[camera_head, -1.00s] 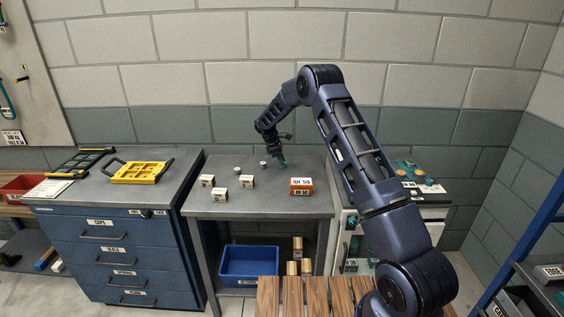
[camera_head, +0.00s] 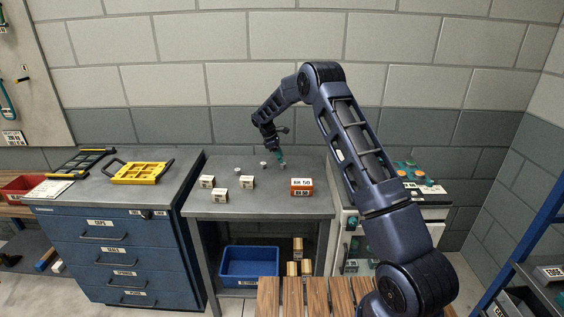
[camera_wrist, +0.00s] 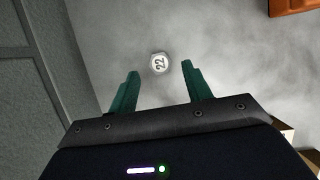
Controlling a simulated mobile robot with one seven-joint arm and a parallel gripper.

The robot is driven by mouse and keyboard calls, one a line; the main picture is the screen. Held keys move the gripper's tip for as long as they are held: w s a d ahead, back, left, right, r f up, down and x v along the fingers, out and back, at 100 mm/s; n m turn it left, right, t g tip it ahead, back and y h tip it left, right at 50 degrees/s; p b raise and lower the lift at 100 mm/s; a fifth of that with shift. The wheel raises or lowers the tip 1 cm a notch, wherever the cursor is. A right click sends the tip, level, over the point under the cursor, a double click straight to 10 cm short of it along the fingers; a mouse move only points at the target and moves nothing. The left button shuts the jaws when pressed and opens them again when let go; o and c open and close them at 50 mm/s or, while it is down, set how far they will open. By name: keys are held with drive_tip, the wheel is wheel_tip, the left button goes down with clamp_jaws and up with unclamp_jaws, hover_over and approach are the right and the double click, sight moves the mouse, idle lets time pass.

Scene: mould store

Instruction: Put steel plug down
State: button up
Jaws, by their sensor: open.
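A small steel plug (camera_head: 284,166) stands on the grey table (camera_head: 262,203), toward the back right of its top. In the wrist view this pale round plug (camera_wrist: 159,63) shows the number 22 on its top face. My gripper (camera_head: 281,155) is just above it, with its green fingers apart. In the wrist view the open fingers (camera_wrist: 158,75) point toward the plug, with clear space between each finger and it. Nothing is held.
Two more small plugs, one nearer (camera_head: 264,164) and one farther left (camera_head: 237,170), stand on the table. Several small labelled boxes (camera_head: 247,182) stand in front of them. An orange labelled box (camera_head: 301,186) sits at the right. A blue bin (camera_head: 249,265) is below.

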drive_tip(key=v, duration=0.9)
drive_tip(key=s+d+r+m+t+y, duration=0.1)
drive_tip(key=s+d+r+m+y, duration=0.45)
drive_tip(key=s+d+r, duration=1.75)
drive_tip(key=s+d+r+m+t+h, duration=0.15)
drive_tip(key=s+d+m, duration=0.25)
drive_tip(key=s, duration=0.4)
drive_tip(key=s+d+r+m, duration=0.2)
drive_tip(key=s+d+m, duration=0.15)
drive_tip(key=s, duration=0.35)
drive_tip(key=s+d+f+m+t, duration=0.1)
drive_tip(key=s+f+m, duration=0.1)
drive_tip(key=s, duration=0.6)
drive_tip(key=s+d+f+m+t, duration=0.1)
drive_tip(key=s+d+f+m, duration=0.1)
drive_tip(key=s, duration=0.6)
wheel_tip(320, 180, down, 2)
drive_tip(key=shift+d+m, duration=0.35)
drive_tip(key=shift+m, duration=0.15)
drive_tip(key=shift+o, duration=0.4)
